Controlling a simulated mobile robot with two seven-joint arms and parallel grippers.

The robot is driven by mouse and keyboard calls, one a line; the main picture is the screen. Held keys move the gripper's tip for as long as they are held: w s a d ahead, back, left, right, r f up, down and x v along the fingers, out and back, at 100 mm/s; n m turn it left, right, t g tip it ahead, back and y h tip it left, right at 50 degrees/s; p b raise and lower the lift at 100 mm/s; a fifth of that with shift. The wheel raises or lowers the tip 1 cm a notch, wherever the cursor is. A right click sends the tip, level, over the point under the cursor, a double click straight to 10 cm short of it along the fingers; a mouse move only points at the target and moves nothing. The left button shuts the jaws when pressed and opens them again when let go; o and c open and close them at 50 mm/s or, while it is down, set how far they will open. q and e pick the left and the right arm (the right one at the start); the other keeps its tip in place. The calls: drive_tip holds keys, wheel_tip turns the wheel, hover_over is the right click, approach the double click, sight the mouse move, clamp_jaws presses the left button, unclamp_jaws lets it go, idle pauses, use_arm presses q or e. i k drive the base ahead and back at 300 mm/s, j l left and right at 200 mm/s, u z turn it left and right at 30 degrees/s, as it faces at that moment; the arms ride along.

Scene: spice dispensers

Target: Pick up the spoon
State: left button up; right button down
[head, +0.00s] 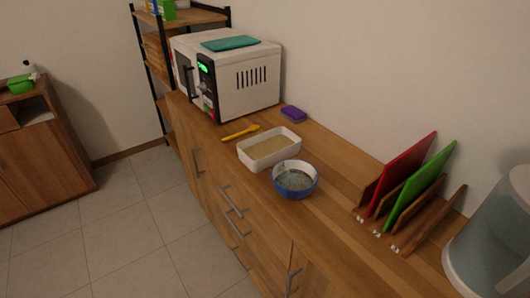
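A yellow spoon (241,132) lies on the wooden counter, to the left of a white rectangular container (254,161) and in front of the microwave. The white container holds a tan, grainy filling. A blue and white bowl (296,193) stands to the right of the container, with something greyish in it. Neither of my grippers shows in the head view.
A white microwave (234,88) with a teal cloth (229,43) stands behind the spoon. A purple sponge (294,114) lies behind the container. Red (402,172) and green (419,189) boards stand in a wooden rack at right. Floor (150,230) in front is clear.

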sight(253, 128)
drive_tip(key=i+j+z, duration=0.1)
drive_tip(key=z, duration=0.35)
drive_tip(key=j+z, duration=0.25)
drive_tip(key=z, duration=0.2)
drive_tip(key=i+j+z, duration=0.2)
drive_tip(key=j, duration=0.25)
drive_tip(key=j+z, duration=0.15)
drive_tip(key=j, duration=0.3)
drive_tip(key=j+z, duration=0.1)
drive_tip(key=j, duration=1.05)
